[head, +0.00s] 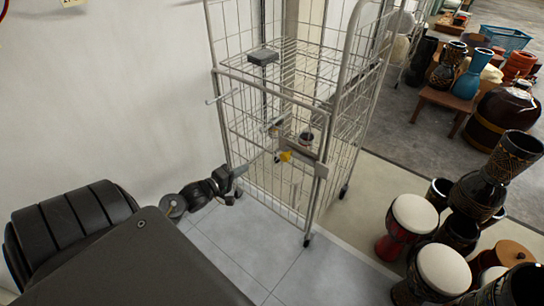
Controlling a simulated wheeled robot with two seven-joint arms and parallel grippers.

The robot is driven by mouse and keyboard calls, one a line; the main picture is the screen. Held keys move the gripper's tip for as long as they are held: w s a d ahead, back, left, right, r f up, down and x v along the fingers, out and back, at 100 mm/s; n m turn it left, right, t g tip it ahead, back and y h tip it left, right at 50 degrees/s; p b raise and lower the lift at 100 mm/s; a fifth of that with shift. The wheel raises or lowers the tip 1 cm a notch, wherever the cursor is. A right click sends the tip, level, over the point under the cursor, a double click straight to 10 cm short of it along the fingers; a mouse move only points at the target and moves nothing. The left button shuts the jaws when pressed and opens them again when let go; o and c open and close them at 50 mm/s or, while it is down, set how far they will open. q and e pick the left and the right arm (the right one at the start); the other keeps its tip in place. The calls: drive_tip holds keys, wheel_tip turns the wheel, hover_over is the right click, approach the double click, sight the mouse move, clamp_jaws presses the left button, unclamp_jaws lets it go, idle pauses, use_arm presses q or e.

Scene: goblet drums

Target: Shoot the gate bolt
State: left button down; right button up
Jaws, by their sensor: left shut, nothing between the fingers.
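A wire roll cage (262,110) stands upright on the tiled floor, with a hinged wire gate across its front. The gate bolt (287,156) has a yellow knob and sits by a grey metal plate (309,160) near the gate's right post. My left gripper (239,172) is shut and empty. In the picture it is left of the yellow knob and a little lower, by the gate's lower left wires, apart from the knob. Whether its fingertips touch the wires I cannot tell. The bolt's rod is too small to make out. My right gripper is out of view.
A dark box (263,56) and a small dark jar (306,137) are in or on the cage. Goblet drums (414,214) crowd the floor at right. A wooden stool (446,98) bears vases behind. A white wall (120,90) is at left. Tiled floor (255,235) before the cage is clear.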

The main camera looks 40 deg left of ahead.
use_arm(q)
drive_tip(key=r, duration=0.3)
drive_tip(key=shift+w+t+h, duration=0.2)
drive_tip(key=shift+t+h, duration=0.1)
drive_tip(key=shift+h, duration=0.1)
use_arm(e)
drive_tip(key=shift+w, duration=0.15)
use_arm(q)
drive_tip(key=shift+w, duration=0.1)
